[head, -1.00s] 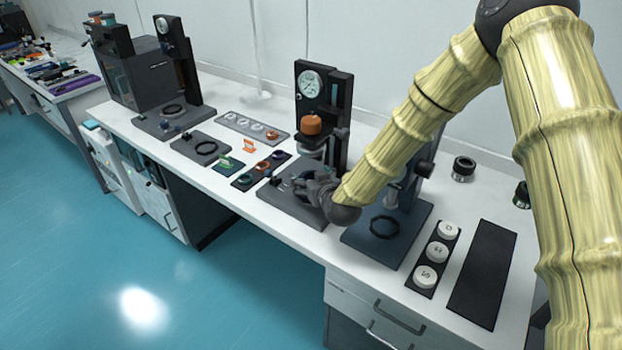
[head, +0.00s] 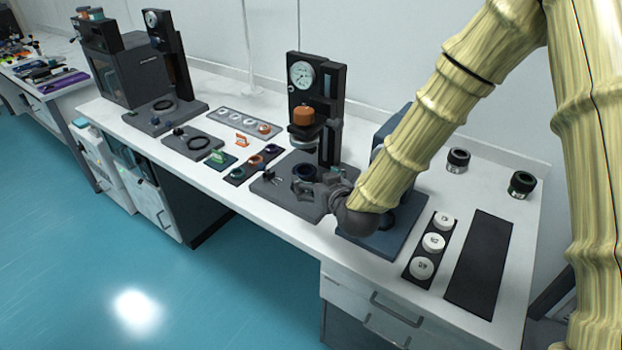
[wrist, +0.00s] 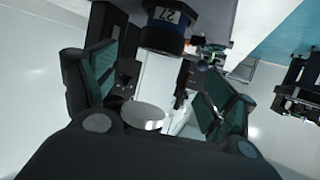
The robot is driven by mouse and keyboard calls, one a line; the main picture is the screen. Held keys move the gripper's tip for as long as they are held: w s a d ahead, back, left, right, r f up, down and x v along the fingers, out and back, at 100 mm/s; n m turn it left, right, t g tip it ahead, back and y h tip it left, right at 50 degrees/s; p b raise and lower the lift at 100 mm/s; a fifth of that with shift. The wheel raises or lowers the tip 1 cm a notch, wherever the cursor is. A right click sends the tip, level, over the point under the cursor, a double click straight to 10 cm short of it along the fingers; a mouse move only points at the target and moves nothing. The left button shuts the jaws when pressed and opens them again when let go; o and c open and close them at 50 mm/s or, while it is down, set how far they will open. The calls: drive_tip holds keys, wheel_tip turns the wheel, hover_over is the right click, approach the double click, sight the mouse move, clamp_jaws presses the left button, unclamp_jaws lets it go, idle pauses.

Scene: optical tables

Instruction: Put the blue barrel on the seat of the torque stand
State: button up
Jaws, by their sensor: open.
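The blue barrel (wrist: 166,36) shows in the wrist view as a dark cylinder with a blue band and a pale label reading 27. It is beyond and between the spread fingers of my gripper (wrist: 160,70), with a visible gap to both. In the head view, a dark round piece with a bluish top (head: 304,171), seemingly this barrel, stands upright on the base of the dial-gauge stand (head: 301,75), apparently the torque stand. My gripper (head: 318,187) is open just right and in front of it. The seat under the barrel is hidden.
An orange-brown weight (head: 303,116) sits on the stand above the barrel. A blue-based stand (head: 385,240) is close on the right, partly behind my arm. A tray of white discs (head: 433,243), a black mat (head: 480,265) and two dark canisters (head: 457,160) are further right.

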drive_tip(key=shift+v, duration=1.15)
idle(0.4)
